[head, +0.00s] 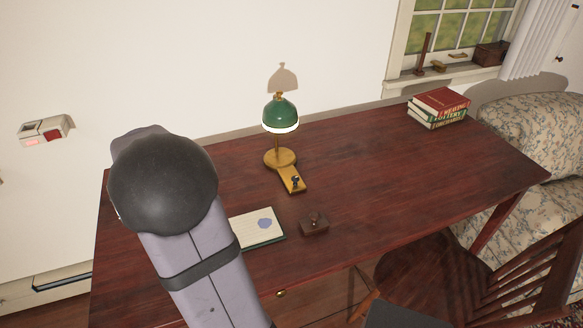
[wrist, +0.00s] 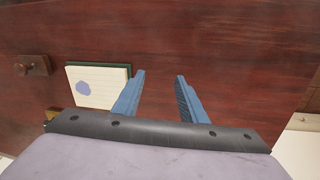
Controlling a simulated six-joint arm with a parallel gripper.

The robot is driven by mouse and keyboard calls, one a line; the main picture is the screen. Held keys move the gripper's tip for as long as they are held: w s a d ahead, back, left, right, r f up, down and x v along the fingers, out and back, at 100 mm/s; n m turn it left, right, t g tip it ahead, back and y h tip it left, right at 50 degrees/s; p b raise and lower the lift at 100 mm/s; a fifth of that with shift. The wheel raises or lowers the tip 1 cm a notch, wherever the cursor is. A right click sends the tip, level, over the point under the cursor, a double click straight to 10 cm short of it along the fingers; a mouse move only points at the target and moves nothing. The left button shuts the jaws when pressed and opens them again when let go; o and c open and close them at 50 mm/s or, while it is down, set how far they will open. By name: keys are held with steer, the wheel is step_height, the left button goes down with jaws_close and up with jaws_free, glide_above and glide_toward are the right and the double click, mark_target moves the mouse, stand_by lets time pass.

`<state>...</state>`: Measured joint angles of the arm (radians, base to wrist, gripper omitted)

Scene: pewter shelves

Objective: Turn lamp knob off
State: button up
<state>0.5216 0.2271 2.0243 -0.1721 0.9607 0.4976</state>
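A desk lamp with a green shade (head: 281,114) and a brass base stands at the back middle of the dark red desk in the head view. A small dark knob (head: 295,182) sits on the brass plate (head: 291,176) in front of the lamp's round base. The shade's lower rim looks bright white. My gripper (wrist: 160,76) shows in the wrist view with its two blue fingers apart and nothing between them. It is over the desk surface, beside the notepad. In the head view my arm hides the gripper.
A notepad (head: 257,227) and a small brown block (head: 314,223) lie near the desk's front edge; both show in the wrist view too. Several stacked books (head: 438,108) are at the back right. A wooden chair (head: 470,270) stands at the front right. The desk's middle right is clear.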

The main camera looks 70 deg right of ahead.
mark_target(294, 178)
steer(key=d+r+m, duration=0.1)
steer(key=d+m, duration=0.1)
steer(key=d, duration=0.3)
steer(key=d+r+m+h+p, duration=0.1)
steer(key=d+m, duration=0.1)
steer(key=d, duration=0.2)
steer(key=s+d+r+m, duration=0.1)
steer(key=d+m, duration=0.1)
steer(key=d, duration=0.3)
steer(key=shift+d, duration=0.35)
steer(key=s+d+r+m+h+p, duration=0.1)
steer(key=s+d+m, duration=0.3)
steer(key=d, duration=0.4)
steer(key=s+d+r+m+h+p, duration=0.15)
steer(key=s+d+m, duration=0.25)
steer(key=d, duration=0.4)
steer(key=shift+g+y, duration=0.25)
steer(key=shift+g, duration=0.15)
steer(key=shift+x, duration=3.45)
steer(key=shift+s+a, duration=0.1)
steer(key=shift+a, duration=0.05)
steer(key=shift+c, duration=0.5)
jaws_close()
